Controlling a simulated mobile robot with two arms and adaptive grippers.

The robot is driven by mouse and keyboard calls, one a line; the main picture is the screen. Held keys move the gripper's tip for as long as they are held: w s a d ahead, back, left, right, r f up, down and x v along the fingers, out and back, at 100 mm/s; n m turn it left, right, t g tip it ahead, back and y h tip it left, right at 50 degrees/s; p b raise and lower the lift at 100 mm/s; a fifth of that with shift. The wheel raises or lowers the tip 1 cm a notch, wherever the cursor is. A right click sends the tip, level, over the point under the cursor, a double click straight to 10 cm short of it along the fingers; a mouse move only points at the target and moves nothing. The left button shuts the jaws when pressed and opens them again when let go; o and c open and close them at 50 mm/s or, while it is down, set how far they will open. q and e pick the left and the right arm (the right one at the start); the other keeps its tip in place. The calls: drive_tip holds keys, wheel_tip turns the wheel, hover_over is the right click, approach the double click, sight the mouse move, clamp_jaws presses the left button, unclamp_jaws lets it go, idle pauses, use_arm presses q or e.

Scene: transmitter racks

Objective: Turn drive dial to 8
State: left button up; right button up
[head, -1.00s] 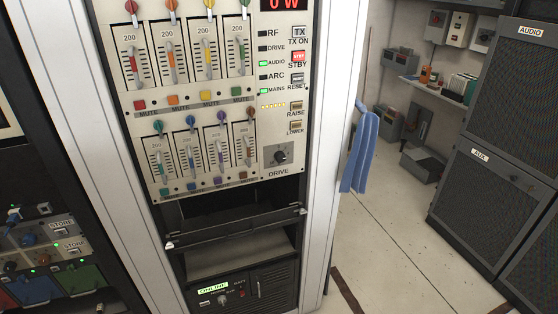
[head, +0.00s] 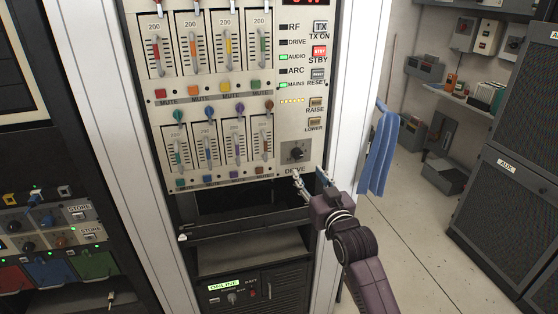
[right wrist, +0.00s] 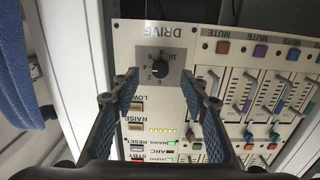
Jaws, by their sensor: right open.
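The drive dial (head: 296,153) is a black round knob on a dark grey square plate, at the lower right of the cream fader panel, above the word DRIVE. In the right wrist view the dial (right wrist: 157,59) appears upside down, with small numbers around it. I cannot surely read where it points. My right gripper (head: 311,180) is open and empty, just below and right of the dial in the head view. In the right wrist view its two blue-padded fingers (right wrist: 170,78) are spread, with the dial beyond them. It appears apart from the dial. My left gripper is not in view.
LOWER (head: 314,123) and RAISE (head: 316,104) buttons sit above the dial. Fader levers (head: 238,147) stick out to its left. A blue cloth (head: 378,155) hangs right of the rack. A dark open bay (head: 235,202) lies below the panel.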

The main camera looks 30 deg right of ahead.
sight(298, 155)
drive_tip(key=x, duration=0.2)
drive_tip(key=r+p+x, duration=0.1)
drive_tip(key=x, duration=0.4)
drive_tip(key=shift+w+r, duration=0.4)
drive_tip(key=shift+w, duration=0.05)
clamp_jaws()
drive_tip(key=shift+p, duration=0.3)
